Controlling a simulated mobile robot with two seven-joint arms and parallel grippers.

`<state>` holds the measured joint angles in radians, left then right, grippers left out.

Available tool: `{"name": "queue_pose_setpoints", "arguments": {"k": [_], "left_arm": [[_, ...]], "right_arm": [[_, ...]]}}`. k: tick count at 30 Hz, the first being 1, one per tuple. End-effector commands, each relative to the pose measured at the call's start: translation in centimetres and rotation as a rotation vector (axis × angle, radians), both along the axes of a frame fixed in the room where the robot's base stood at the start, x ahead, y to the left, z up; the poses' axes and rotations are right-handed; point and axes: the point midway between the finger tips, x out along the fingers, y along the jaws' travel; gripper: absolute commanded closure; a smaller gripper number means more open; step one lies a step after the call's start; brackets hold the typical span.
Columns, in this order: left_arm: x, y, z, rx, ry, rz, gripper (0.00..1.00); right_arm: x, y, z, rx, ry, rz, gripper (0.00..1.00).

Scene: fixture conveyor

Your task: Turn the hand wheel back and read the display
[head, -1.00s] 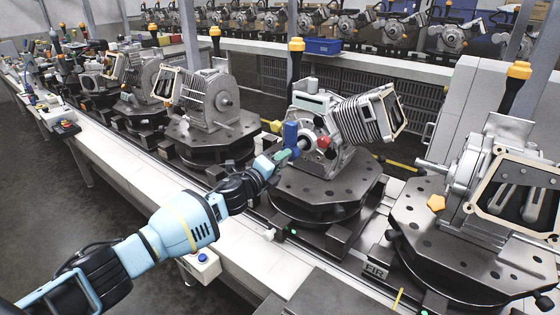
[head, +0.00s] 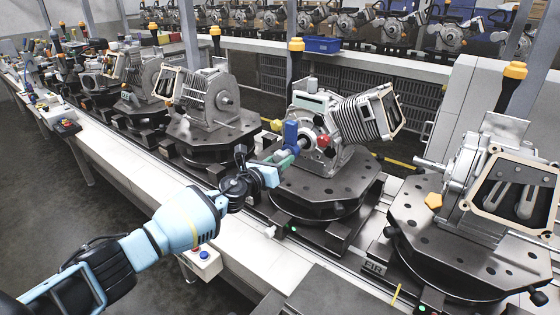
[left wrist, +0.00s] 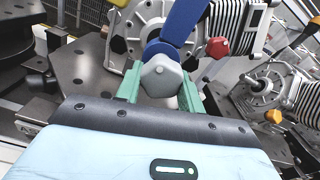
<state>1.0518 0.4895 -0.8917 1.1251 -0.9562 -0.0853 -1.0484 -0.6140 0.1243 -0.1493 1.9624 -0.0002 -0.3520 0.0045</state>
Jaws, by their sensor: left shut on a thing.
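An engine (head: 345,122) with a finned cylinder stands on a dark round fixture plate. On its near side are a blue handle part (head: 291,133) and a red knob (head: 323,142); both also show in the left wrist view, the blue part (left wrist: 183,28) and the red knob (left wrist: 217,47). My left gripper (head: 284,159) is at this hub, its green fingers shut on a grey faceted knob (left wrist: 160,77) just in front of the blue part. The finger contact is partly hidden. I cannot make out a readable display. My right gripper is not in view.
Another engine on a fixture plate (head: 430,225) stands close on the right, and a grey engine (head: 212,98) stands on the left along the conveyor. A button box (head: 203,262) sits at the conveyor's front edge. The floor at lower left is clear.

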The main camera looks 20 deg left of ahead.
Motion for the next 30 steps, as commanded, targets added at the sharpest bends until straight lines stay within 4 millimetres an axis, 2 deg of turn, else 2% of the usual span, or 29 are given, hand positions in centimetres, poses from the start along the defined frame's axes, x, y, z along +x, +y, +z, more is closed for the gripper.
{"name": "queue_pose_setpoints", "arguments": {"k": [15, 30], "left_arm": [[0.12, 0.27, 0.24, 0.389, -0.144, 0.002, 0.85], [0.13, 0.28, 0.26, 0.514, -0.191, 0.001, 0.85]], "right_arm": [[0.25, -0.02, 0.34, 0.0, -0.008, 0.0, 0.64], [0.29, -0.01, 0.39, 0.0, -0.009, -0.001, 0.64]]}}
